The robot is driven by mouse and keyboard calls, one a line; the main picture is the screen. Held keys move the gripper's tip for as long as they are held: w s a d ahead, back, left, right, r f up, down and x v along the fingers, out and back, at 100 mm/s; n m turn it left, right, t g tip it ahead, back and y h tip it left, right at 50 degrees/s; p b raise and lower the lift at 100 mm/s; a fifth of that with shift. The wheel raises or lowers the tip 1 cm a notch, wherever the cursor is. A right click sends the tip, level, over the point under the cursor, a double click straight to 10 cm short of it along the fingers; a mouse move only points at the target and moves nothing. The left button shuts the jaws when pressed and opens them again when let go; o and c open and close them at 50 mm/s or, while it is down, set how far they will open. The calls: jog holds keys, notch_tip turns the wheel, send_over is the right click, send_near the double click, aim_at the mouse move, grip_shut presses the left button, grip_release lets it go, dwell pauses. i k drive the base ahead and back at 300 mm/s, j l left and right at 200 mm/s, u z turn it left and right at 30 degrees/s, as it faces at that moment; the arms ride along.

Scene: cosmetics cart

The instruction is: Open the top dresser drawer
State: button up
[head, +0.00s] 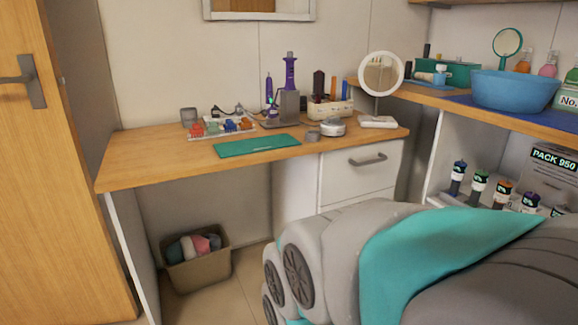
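The white dresser (296,188) stands under the right end of the wooden desk top. Its top drawer (340,180) has a white front with a grey bar handle (368,159). The drawer front looks flush with the dresser, so it appears closed. A lower drawer front (378,195) shows in part beneath it; the rest is hidden behind my grey and teal arm. My arm fills the lower right of the head view, in front of the dresser. My gripper is not in view.
The desk top (150,165) holds a teal mat (257,145), a round mirror (381,73) and several small cosmetics. A bin (197,265) stands beneath it. A shelf unit with a blue basin (515,90) is at right, a wooden door (50,180) at left.

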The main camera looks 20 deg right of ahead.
aim_at(348, 172)
jog(key=z, duration=0.85)
jog(key=i+z, duration=0.3)
jog(key=z, duration=0.15)
jog(key=i+z, duration=0.45)
jog(key=k+l, duration=0.05)
jog(key=k, duration=0.05)
